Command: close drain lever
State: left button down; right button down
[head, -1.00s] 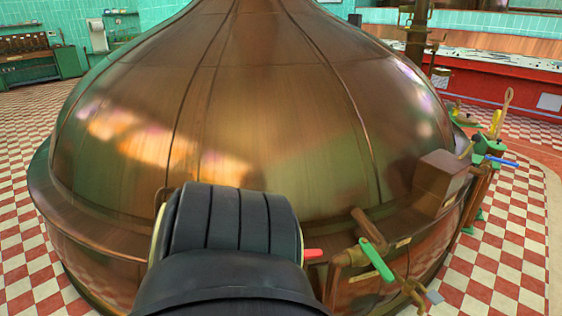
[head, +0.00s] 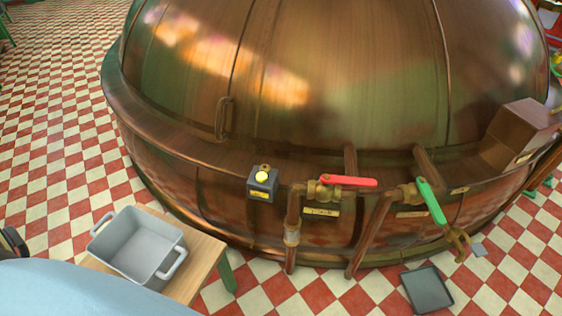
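A red lever (head: 348,182) sits on a brass valve (head: 322,192) at the kettle's front and lies nearly level, pointing right. A green lever (head: 431,201) sits on a second brass valve (head: 406,194) to its right and slants down to the right. Small labels are below both valves, too small to read, so I cannot tell which is the drain lever. The large copper kettle (head: 300,70) fills the back. Neither of my grippers shows in the head view.
A wooden table (head: 203,262) holds a grey two-handled pan (head: 138,245) at the lower left. A dark flat tray (head: 427,289) lies on the checkered floor below the green lever.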

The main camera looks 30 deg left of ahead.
aim_at(325, 178)
jog(key=z, duration=0.15)
jog(key=k, duration=0.55)
jog(key=z, duration=0.05)
jog(key=i, duration=1.05)
jog(key=u, duration=1.35)
jog(key=i, duration=0.2)
jog(key=u, duration=0.15)
